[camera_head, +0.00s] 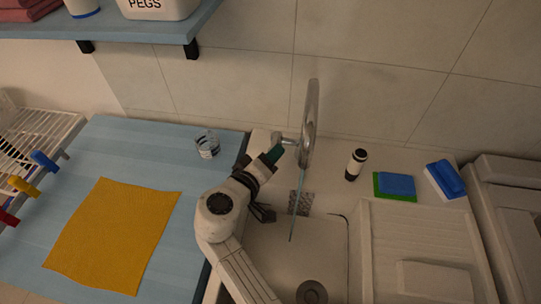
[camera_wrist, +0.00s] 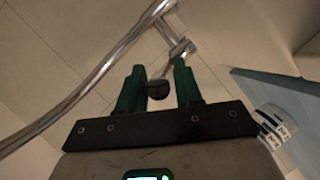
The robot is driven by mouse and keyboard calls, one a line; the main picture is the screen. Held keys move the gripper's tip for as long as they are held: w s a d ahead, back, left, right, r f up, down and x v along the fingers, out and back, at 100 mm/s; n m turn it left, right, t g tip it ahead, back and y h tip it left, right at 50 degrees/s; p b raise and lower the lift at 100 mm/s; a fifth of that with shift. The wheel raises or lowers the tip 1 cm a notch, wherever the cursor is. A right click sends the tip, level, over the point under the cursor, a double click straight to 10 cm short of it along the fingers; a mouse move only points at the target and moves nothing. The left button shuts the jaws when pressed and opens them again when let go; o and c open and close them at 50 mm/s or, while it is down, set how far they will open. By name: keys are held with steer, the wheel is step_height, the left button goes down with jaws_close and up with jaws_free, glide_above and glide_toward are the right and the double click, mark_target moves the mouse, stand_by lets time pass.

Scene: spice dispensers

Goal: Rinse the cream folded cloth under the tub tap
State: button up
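The chrome tap (camera_head: 311,125) rises behind the tub sink (camera_head: 330,235); its curved spout also shows in the wrist view (camera_wrist: 85,85). A thin bluish stream (camera_head: 297,205) runs from the spout into the tub. My gripper (camera_head: 277,150) is at the tap's side lever. In the wrist view my green fingers (camera_wrist: 159,88) are apart, with the lever's dark round end (camera_wrist: 158,90) between them and gaps visible on both sides. A pale cream flat block (camera_head: 435,281) lies on the ribbed drainboard; it may be the folded cloth, but I cannot be sure.
A yellow cloth (camera_head: 113,235) lies on the blue counter (camera_head: 110,145), with a glass (camera_head: 207,145) behind it. A shelf (camera_head: 130,28) overhangs the upper left.

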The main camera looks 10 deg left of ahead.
steer(key=o, duration=0.3)
steer(key=shift+o, duration=0.2)
steer(key=b+v, duration=0.1)
steer(key=v, duration=0.9)
steer(key=shift+s+a+b, duration=0.2)
steer(key=shift+s+b, duration=0.15)
steer(key=shift+b, duration=0.05)
